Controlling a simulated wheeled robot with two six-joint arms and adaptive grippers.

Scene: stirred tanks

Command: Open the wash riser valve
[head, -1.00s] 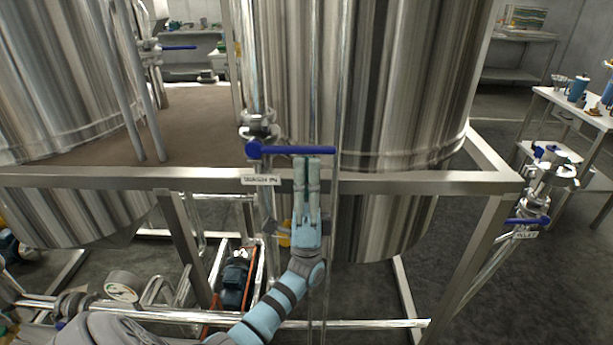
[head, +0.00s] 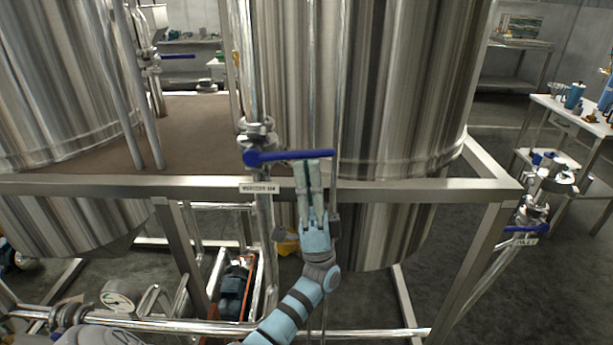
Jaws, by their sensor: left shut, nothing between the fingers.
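The riser valve is on a thin vertical pipe in front of the middle tank, with a metal body (head: 256,136). Its blue lever (head: 285,156) points right, crosswise to the pipe. A small label (head: 259,188) with text too small to read is on the frame rail below it. My left gripper (head: 307,164) is shut and empty, pointing up, with its fingertips just under the right part of the lever. I cannot tell whether they touch it. My right gripper is not in view.
A steel frame rail (head: 400,190) runs across behind my gripper. A thin vertical rod passes close to the gripper's right. Other blue-levered valves are at the far left (head: 178,56) and lower right (head: 525,229). A gauge (head: 118,297) and pipes are low left.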

